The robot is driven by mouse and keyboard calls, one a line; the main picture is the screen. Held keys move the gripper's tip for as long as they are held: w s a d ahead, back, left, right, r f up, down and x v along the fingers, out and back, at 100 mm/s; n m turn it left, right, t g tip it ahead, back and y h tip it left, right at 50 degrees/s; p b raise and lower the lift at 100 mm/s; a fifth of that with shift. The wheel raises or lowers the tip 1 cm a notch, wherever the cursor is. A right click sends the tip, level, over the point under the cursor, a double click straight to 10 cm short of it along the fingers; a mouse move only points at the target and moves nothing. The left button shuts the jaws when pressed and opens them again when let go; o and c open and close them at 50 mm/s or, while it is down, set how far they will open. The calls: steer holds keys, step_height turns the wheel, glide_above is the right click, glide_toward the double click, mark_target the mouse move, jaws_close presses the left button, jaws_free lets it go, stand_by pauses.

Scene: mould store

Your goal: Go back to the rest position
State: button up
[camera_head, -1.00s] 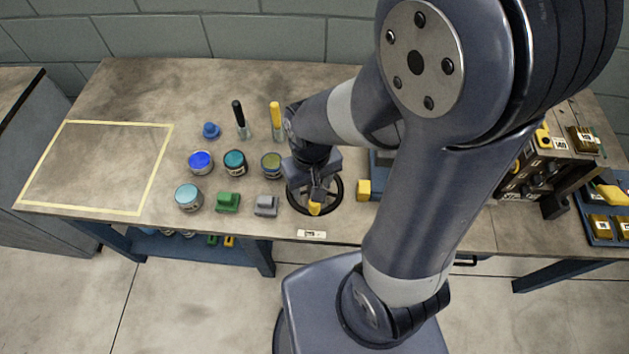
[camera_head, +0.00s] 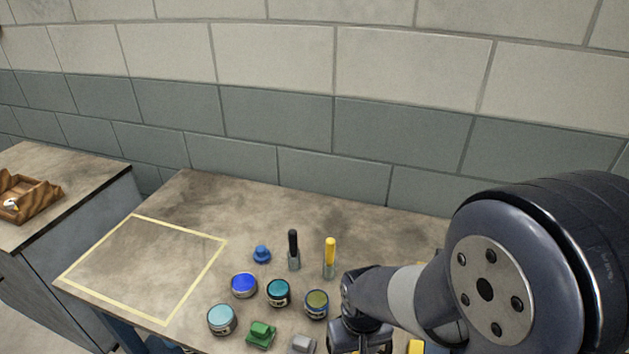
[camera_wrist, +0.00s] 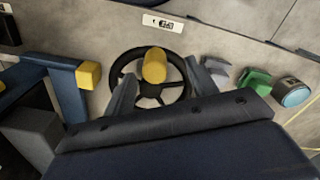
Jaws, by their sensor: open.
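My gripper (camera_wrist: 163,77) is open in the wrist view, its two fingers apart over a black handwheel (camera_wrist: 121,70). The wheel's yellow knob (camera_wrist: 154,65) shows between the fingers; I cannot tell whether they touch it. In the head view my arm (camera_head: 410,300) comes in from the right.
The workbench (camera_head: 200,195) holds pots, a blue knob (camera_head: 262,254) and black (camera_head: 293,250) and yellow (camera_head: 330,258) handled tools. A taped rectangle (camera_head: 205,262) at left is empty. A block wall stands behind. A side cabinet (camera_head: 100,190) bears a wooden tray (camera_head: 28,197).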

step_height(320, 180, down, 4)
steer(key=shift+r+b, duration=0.2)
steer(key=shift+b, duration=0.95)
steer(key=shift+w+a+r, duration=0.1)
steer(key=shift+a+r, duration=0.05)
steer(key=shift+a, duration=0.15)
